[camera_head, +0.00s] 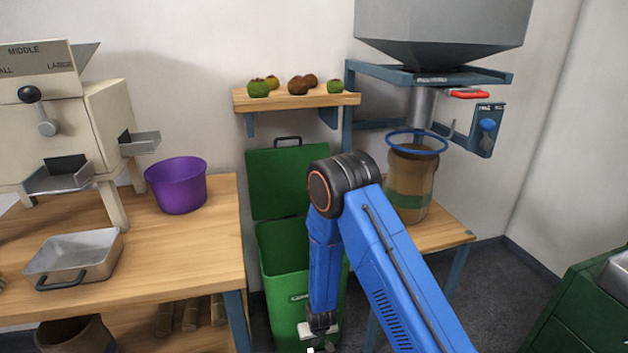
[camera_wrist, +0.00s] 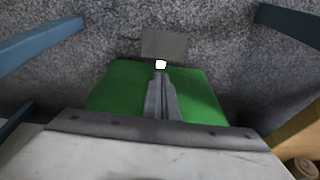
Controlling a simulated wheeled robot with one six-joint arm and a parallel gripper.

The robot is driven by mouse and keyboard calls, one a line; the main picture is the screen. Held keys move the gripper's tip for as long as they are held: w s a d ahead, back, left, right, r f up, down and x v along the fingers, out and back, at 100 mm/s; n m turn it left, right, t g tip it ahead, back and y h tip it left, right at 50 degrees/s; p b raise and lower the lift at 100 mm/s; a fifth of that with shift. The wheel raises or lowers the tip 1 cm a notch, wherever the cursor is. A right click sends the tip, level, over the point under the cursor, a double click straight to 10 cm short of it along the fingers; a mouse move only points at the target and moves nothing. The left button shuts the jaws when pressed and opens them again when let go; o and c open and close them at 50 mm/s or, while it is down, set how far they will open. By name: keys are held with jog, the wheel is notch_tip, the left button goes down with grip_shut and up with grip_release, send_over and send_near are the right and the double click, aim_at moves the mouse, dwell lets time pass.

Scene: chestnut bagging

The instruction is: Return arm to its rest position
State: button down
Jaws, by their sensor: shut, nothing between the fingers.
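My blue arm reaches in from the lower right of the head view, bends at a dark elbow joint, and its forearm hangs straight down in front of the green bin. My gripper (camera_wrist: 161,78) shows in the wrist view with its fingers together and nothing between them. In the head view it is small and partly cut off at the bottom edge. It points down, low by the bin front, over the grey floor (camera_wrist: 230,45). I cannot tell whether it touches anything.
The green bin (camera_head: 282,258) stands with its lid up. The left workbench (camera_head: 195,250) holds a purple bucket (camera_head: 178,185) and a metal tray (camera_head: 75,258). A brown sack or container (camera_head: 410,183) stands under the hopper (camera_head: 440,30). A green cabinet (camera_head: 580,315) is at right.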

jog(key=w+d+r, duration=0.1)
jog(key=d+r, duration=0.1)
jog(key=r, duration=0.8)
jog(key=w+d+r, duration=0.1)
jog(key=d+r, duration=0.2)
jog(key=r, duration=0.6)
jog(key=s+d+r+m+t, duration=0.15)
jog(key=d+r, duration=0.25)
jog(key=r, duration=0.6)
jog(key=s+d+r+g, duration=0.1)
jog(key=s+d+r, duration=0.3)
jog(key=r, duration=0.5)
jog(key=s+d+r, duration=0.5)
jog(key=s+r, duration=0.1)
jog(key=s, duration=0.3)
jog(key=s+d+r+m+t, duration=0.1)
jog(key=s+d+r, duration=0.5)
jog(key=s, duration=0.3)
jog(key=s+d+r, duration=0.5)
jog(key=s+r, duration=0.1)
jog(key=s, duration=0.3)
jog(key=shift+d+m+t+h, duration=0.2)
jog(key=shift+m+t+h, duration=0.15)
jog(key=shift+h, duration=0.05)
